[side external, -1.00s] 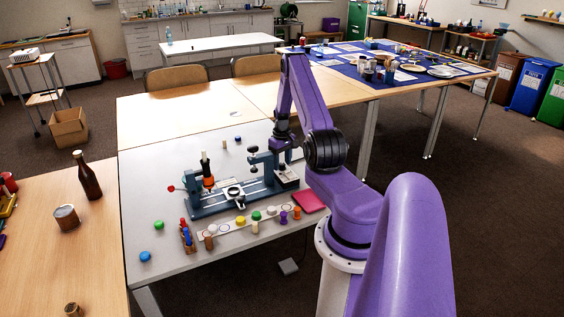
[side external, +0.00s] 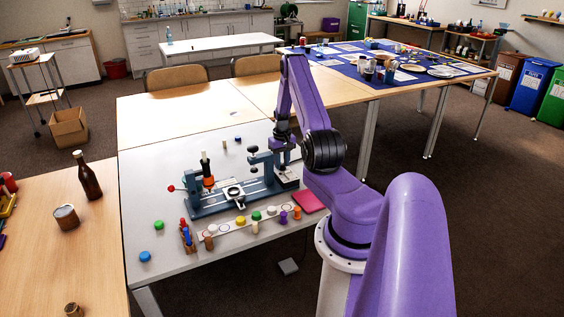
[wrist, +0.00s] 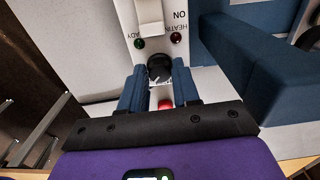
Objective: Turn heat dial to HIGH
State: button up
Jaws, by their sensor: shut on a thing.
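In the wrist view, the black heat dial (wrist: 159,67) sits on a pale control panel (wrist: 143,20). My gripper (wrist: 159,82) has its two blue fingers on either side of the dial and is shut on it. The dial's pointer and scale marks, including HIGH, are too hidden or small to read. In the side view, my gripper (side external: 284,146) is low at the right end of the blue press machine (side external: 240,195), and the dial cannot be made out there.
Panel lamps, green (wrist: 139,43) and dark red (wrist: 176,38), flank a pale switch (wrist: 150,14). A red part (wrist: 165,104) shows between my fingers. A blue machine body (wrist: 245,65) stands close at right. Coloured caps and a pink pad (side external: 310,201) lie along the table front.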

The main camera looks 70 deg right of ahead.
aim_at(282, 164)
dwell(0.3)
jog(key=o, duration=1)
jog(key=shift+o, duration=0.2)
jog(key=shift+r, duration=0.1)
notch_tip(282, 164, up, 17)
jog(key=shift+r, duration=0.1)
